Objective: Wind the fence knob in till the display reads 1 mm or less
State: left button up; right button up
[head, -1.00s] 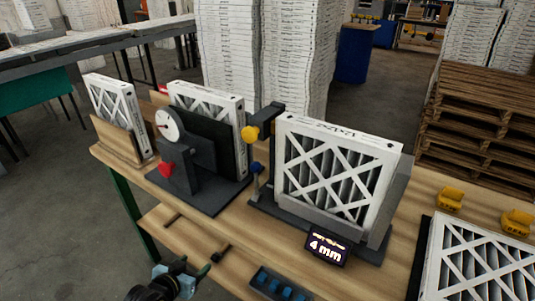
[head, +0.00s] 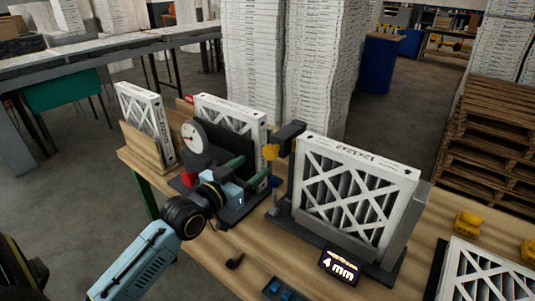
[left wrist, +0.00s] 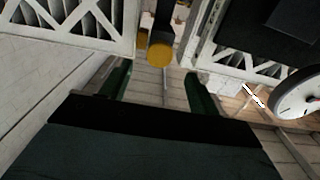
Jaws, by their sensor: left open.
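The display (head: 340,265) reads 4 mm at the front of the right-hand fixture. A boxed filter (head: 355,190) stands upright in that fixture. A yellow knob (head: 271,151), apparently the fence knob, sits on a dark arm at the fixture's left. My left gripper (head: 255,167) is open, its green fingers pointing toward the yellow knob. In the left wrist view the yellow knob (left wrist: 160,54) shows beyond and between the open fingertips (left wrist: 158,72), apparently apart from them. A small blue knob (head: 275,182) is partly visible below. My right gripper is not in view.
A dial gauge stand (head: 194,137) with a red knob (head: 188,179) stands close beside my left gripper. More filters stand behind it and at far left (head: 146,112). Yellow pieces (head: 467,223) lie at right. A tray (head: 283,290) is at the front edge.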

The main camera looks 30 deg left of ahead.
aim_at(267, 154)
pick_arm(q)
jog(key=w, duration=0.7)
jog(key=shift+w+d+p, duration=0.2)
jog(key=shift+d+p, duration=0.1)
jog(key=c, duration=1)
jog(key=shift+o, duration=0.2)
jog(key=shift+m, duration=0.3)
jog(key=m+p, duration=0.2)
jog(key=m, duration=0.3)
jog(key=m+p, duration=0.1)
jog(key=m, duration=0.2)
jog(key=shift+a+m, duration=0.1)
jog(key=shift+m, duration=0.2)
jog(key=shift+m+p, duration=0.5)
jog(key=shift+m, duration=0.9)
